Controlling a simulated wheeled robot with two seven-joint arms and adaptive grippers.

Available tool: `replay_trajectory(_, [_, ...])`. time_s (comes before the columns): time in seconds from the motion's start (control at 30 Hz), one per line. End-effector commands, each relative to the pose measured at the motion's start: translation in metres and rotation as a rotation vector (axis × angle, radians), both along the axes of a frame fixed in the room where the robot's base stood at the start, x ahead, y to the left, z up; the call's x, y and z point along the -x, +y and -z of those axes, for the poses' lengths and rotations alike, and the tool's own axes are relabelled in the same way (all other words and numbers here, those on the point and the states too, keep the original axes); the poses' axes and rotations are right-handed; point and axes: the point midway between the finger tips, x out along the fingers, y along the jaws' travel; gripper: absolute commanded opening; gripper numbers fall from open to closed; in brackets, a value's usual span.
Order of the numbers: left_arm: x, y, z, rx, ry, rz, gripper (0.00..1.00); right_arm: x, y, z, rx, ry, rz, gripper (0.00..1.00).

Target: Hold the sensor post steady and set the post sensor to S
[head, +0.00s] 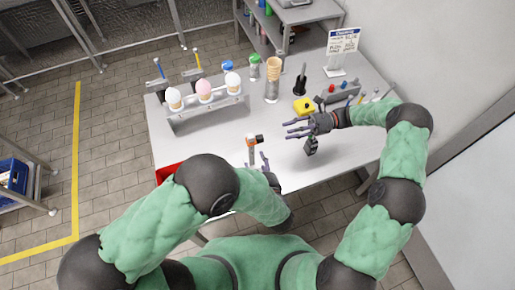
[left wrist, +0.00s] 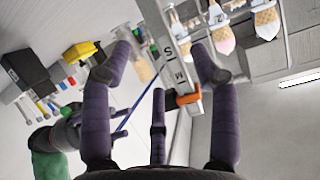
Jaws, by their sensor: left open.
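The sensor post (head: 251,156) stands upright near the table's front edge, with an orange and black sensor (head: 255,139) at its upper part. In the left wrist view the post (left wrist: 164,40) appears upside down, with the letters S and M. The orange sensor (left wrist: 186,98) sits beside M, on the side away from S. My left gripper (head: 259,161) is open just in front of the post. In its wrist view the fingers (left wrist: 160,68) spread on both sides of the post, without visible grip. My right gripper (head: 291,128) is open and empty, to the post's right.
A rack (head: 210,112) with several ice cream cones stands behind the post. A yellow block (head: 304,106), a cone stack (head: 272,82) and a sign (head: 342,48) are farther right. A red bin (head: 168,172) is at the table's left edge.

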Motion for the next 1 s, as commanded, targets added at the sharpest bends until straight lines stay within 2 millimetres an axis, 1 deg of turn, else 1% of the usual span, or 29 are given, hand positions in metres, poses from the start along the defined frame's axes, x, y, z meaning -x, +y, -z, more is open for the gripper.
replay_trajectory(0.03, [-0.007, 0.003, 0.004, 0.000, 0.002, -0.005, 0.61, 0.000, 0.000, 0.000, 0.000, 0.000, 0.000, 0.39])
replay_trajectory(0.2, [-0.030, 0.008, 0.014, -0.001, 0.003, -0.004, 0.61, 0.000, 0.000, 0.000, 0.001, -0.001, -0.001, 0.39])
replay_trajectory(0.43, [-0.056, 0.014, 0.025, -0.001, 0.001, -0.002, 0.61, 0.000, 0.000, 0.000, 0.001, -0.001, -0.001, 0.39])
replay_trajectory(0.63, [-0.066, 0.016, 0.029, -0.001, 0.000, 0.000, 0.61, 0.000, 0.000, 0.000, 0.001, -0.001, -0.001, 0.39])
replay_trajectory(0.9, [-0.067, 0.016, 0.029, -0.001, 0.000, 0.001, 0.61, 0.000, 0.000, 0.000, 0.001, -0.001, -0.001, 0.39])
replay_trajectory(0.93, [-0.067, 0.016, 0.029, -0.001, 0.000, 0.001, 0.58, 0.000, 0.000, 0.000, 0.001, -0.001, -0.001, 0.39])
replay_trajectory(0.97, [-0.067, 0.016, 0.029, -0.001, 0.000, 0.001, 0.49, 0.000, 0.000, 0.000, 0.001, -0.001, -0.001, 0.39])
replay_trajectory(1.0, [-0.067, 0.016, 0.029, -0.001, 0.000, 0.001, 0.38, 0.000, 0.000, 0.000, 0.001, -0.001, -0.001, 0.39])
